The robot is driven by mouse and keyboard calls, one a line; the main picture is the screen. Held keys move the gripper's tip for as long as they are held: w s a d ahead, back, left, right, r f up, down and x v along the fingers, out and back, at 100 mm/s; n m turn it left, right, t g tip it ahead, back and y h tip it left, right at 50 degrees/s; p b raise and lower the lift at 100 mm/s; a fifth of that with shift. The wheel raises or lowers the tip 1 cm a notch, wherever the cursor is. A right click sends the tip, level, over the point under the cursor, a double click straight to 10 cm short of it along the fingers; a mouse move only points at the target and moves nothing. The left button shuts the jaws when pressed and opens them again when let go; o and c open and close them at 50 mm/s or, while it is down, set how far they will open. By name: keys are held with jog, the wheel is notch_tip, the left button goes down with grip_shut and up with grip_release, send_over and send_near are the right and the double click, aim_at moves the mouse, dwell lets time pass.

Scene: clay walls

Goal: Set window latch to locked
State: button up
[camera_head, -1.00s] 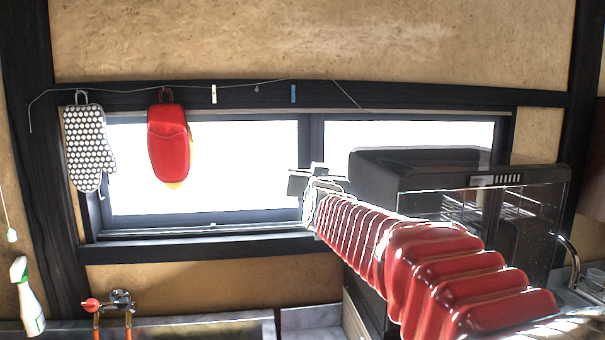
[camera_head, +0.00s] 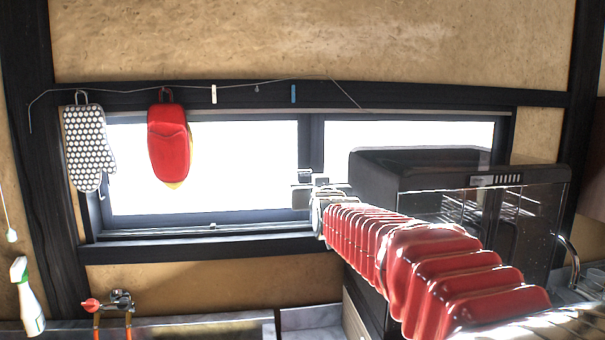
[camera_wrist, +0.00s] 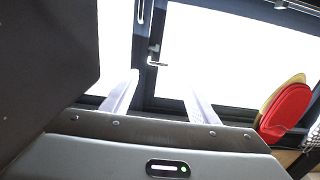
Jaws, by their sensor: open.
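The window latch (camera_wrist: 154,58) is a small metal piece with a short lever on the dark middle frame of the window. It shows in the wrist view, just beyond my fingertips and apart from them. Its lock state is hard to tell. The window (camera_head: 205,170) spans the wall in the head view, with its dark middle post (camera_head: 312,145) near the centre. My gripper (camera_wrist: 161,84) is open and empty, its two pale fingers pointing at the post. In the head view my gripper (camera_head: 304,190) is in front of the post's lower part and hides the latch there.
A black dish-dryer-like cabinet (camera_head: 420,172) stands close to the right of my arm. A red mitt (camera_head: 168,145) and a dotted mitt (camera_head: 88,147) hang at the left. A tap (camera_head: 122,300) and spray bottle (camera_head: 28,298) are lower left.

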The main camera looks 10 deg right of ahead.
aim_at(302, 172)
jog(key=shift+w, duration=6.1)
jog(key=c, duration=0.9)
